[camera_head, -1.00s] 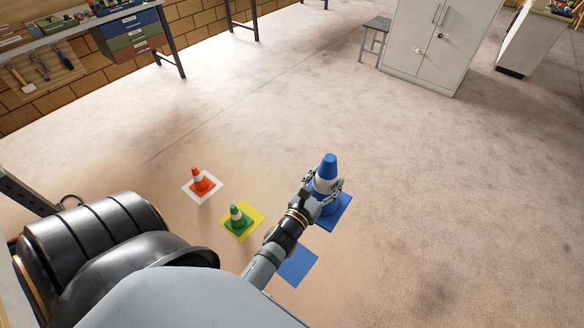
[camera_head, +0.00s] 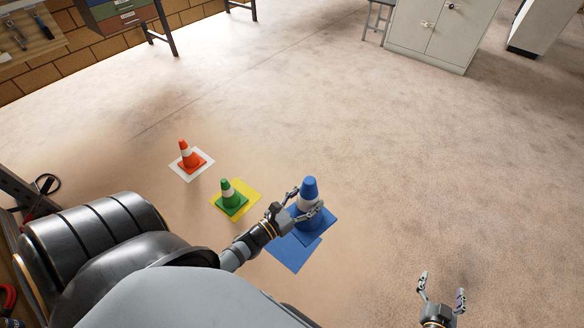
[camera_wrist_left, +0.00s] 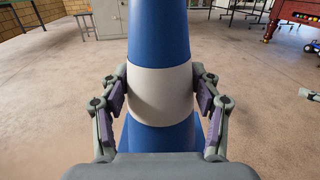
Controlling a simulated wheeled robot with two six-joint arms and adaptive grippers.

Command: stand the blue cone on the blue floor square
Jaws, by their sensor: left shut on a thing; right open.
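The blue cone (camera_head: 309,188), with a white band and a square blue base, is upright in the head view. My left gripper (camera_head: 307,208) is shut around its white band, which also shows between the fingers in the left wrist view (camera_wrist_left: 160,88). The blue floor square (camera_head: 292,254) lies in front of the cone. The cone's base overlaps the square's far right part in the picture. I cannot tell whether the base touches the floor. My right gripper (camera_head: 441,292) is open and empty at the lower right.
A green cone (camera_head: 229,194) stands on a yellow square (camera_head: 246,190) to the left. An orange cone (camera_head: 188,153) stands on a white square (camera_head: 205,170) further left. A light cabinet (camera_head: 437,30) stands at the back. The floor at right is clear.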

